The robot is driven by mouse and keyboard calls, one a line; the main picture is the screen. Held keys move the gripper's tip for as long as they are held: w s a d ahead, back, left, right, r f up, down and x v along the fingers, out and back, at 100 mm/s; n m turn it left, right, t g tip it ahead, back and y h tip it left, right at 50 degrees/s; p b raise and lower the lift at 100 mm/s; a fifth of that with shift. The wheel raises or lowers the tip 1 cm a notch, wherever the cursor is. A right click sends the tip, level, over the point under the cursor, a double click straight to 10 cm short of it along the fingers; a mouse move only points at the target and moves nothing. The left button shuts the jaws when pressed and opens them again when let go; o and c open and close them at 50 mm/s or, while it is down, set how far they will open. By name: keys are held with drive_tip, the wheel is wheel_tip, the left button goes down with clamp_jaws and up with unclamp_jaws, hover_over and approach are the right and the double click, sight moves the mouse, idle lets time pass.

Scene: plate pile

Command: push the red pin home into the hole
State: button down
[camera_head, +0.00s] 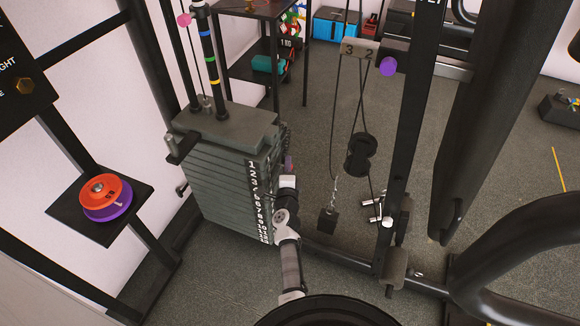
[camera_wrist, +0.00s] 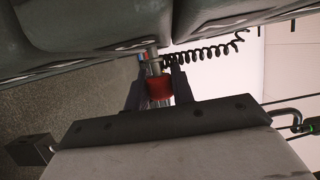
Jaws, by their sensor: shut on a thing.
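The red pin (camera_wrist: 159,88) shows in the wrist view between the two dark fingers of my gripper (camera_wrist: 158,80), which is shut on it. Its metal shaft points up at the weight stack (camera_wrist: 100,35), close to the seam between two blocks. The hole itself is hidden, and I cannot tell how far the shaft is in. In the head view my gripper (camera_head: 287,184) is at the right, numbered side of the weight stack (camera_head: 215,170); the red pin cannot be made out there.
A black coiled cord (camera_wrist: 212,50) runs right from near the pin. A hanging cable with a black block (camera_head: 327,221) and a dark upright (camera_head: 405,150) stand right of my arm. A shelf holds red and purple discs (camera_head: 106,194) at the left. Open floor lies beyond.

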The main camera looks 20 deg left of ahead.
drive_tip(key=shift+a+r, duration=0.1)
drive_tip(key=shift+a, duration=0.3)
drive_tip(key=c, duration=1.1)
unclamp_jaws()
drive_tip(key=shift+d, duration=0.1)
